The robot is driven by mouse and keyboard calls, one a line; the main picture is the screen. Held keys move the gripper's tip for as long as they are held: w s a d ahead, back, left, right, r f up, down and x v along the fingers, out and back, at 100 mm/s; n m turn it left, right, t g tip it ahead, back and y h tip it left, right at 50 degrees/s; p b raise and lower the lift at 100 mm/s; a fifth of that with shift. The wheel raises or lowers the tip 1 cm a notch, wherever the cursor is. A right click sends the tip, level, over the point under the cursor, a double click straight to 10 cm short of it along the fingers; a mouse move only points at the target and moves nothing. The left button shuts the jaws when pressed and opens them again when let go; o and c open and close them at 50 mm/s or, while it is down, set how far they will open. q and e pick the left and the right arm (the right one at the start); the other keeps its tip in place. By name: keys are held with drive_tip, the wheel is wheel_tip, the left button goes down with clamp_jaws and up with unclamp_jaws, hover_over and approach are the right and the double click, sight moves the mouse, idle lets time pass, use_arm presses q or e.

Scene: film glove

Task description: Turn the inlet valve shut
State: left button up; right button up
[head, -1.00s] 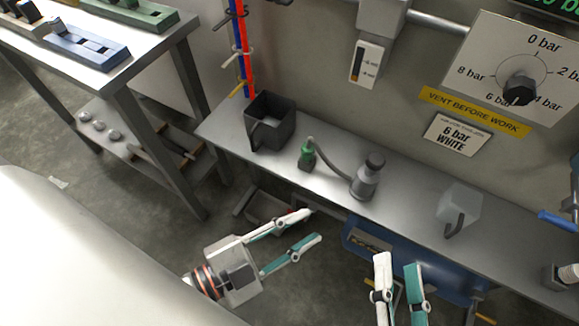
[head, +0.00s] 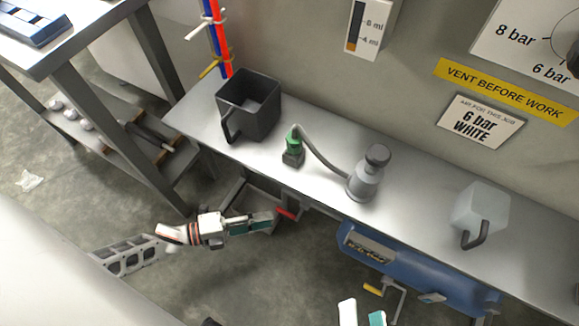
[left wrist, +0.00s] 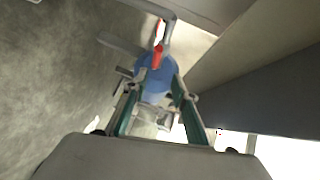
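A red valve handle (head: 287,213) sits below the front edge of the bench; no label marks it as the inlet valve. It also shows in the left wrist view (left wrist: 157,57), beyond the fingertips. My left gripper (head: 272,220) is just left of the red handle in the head view. In the left wrist view its fingers (left wrist: 153,86) are apart with nothing clearly held between them. Contact with the handle cannot be told. My right gripper (head: 362,314) is at the bottom edge, fingertips apart and empty, the rest cut off.
The bench (head: 410,232) overhangs the handle and carries a black jug (head: 255,108), a green-and-grey fitting (head: 293,148), a grey spray cup (head: 366,172) and a clear jug (head: 480,212).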

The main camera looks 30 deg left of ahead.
sight(284, 211)
use_arm(q)
drive_tip(key=w+d+f, duration=0.1)
drive_tip(key=w, duration=0.1)
drive_tip(key=w+d+b, duration=0.1)
drive_tip(key=w, duration=0.1)
drive_tip(key=w+d+f, duration=0.1)
drive_tip(key=w+d, duration=0.1)
drive_tip(key=shift+w+f, duration=0.15)
drive_tip(key=shift+f, duration=0.15)
clamp_jaws()
